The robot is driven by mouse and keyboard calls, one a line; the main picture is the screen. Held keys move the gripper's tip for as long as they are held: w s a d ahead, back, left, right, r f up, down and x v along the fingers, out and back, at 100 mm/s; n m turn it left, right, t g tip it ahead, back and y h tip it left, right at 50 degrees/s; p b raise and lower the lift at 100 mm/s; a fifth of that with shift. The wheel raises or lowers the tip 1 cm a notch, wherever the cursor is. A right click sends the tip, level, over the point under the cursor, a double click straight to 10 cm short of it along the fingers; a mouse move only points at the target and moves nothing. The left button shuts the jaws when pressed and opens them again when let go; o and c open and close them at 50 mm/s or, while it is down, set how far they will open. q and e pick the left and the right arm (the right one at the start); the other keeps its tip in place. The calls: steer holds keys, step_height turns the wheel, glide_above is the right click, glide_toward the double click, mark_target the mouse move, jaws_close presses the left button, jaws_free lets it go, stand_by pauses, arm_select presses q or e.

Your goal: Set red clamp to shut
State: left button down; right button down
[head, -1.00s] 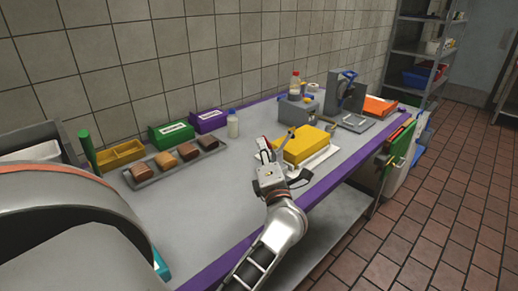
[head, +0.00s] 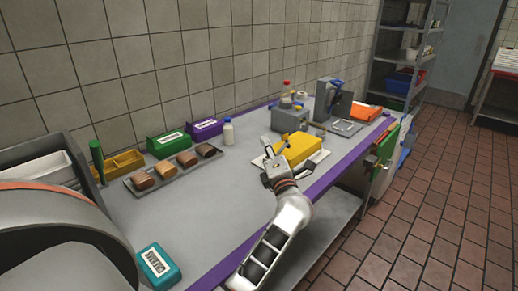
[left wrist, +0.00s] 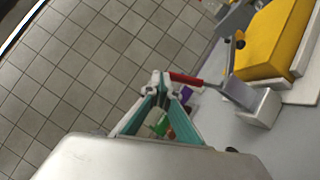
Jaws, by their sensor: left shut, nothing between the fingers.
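The red clamp handle (left wrist: 186,78) shows in the left wrist view, joined to a grey lever (left wrist: 232,85) beside a yellow block (left wrist: 275,42). The handle's left end is right by my left gripper's fingertips (left wrist: 160,82); I cannot tell whether they touch. The fingers meet at the tips and hold nothing. In the head view my left gripper (head: 272,163) is at the near left side of the yellow block (head: 305,147), which lies on a white board (head: 322,157). The red handle cannot be made out there. My right gripper is not in view.
A tray (head: 133,184) with several brown pieces lies on the left of the grey table. Green (head: 169,141) and purple (head: 204,129) boxes stand along the wall, near a white bottle (head: 228,131). A teal box (head: 158,268) is at the front. The middle table is clear.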

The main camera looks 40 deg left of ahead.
arm_select(q)
steer(key=shift+w+d+r+p, duration=0.1)
steer(key=shift+w+r+p, duration=0.15)
steer(key=shift+w, duration=0.3)
steer(key=shift+w+a+r+p, duration=0.1)
steer(key=shift+w+r+p, duration=0.1)
steer(key=shift+w, duration=0.4)
steer(key=shift+w+d+r+p, duration=0.1)
steer(key=shift+w+r+p, duration=0.15)
steer(key=shift+w, duration=0.3)
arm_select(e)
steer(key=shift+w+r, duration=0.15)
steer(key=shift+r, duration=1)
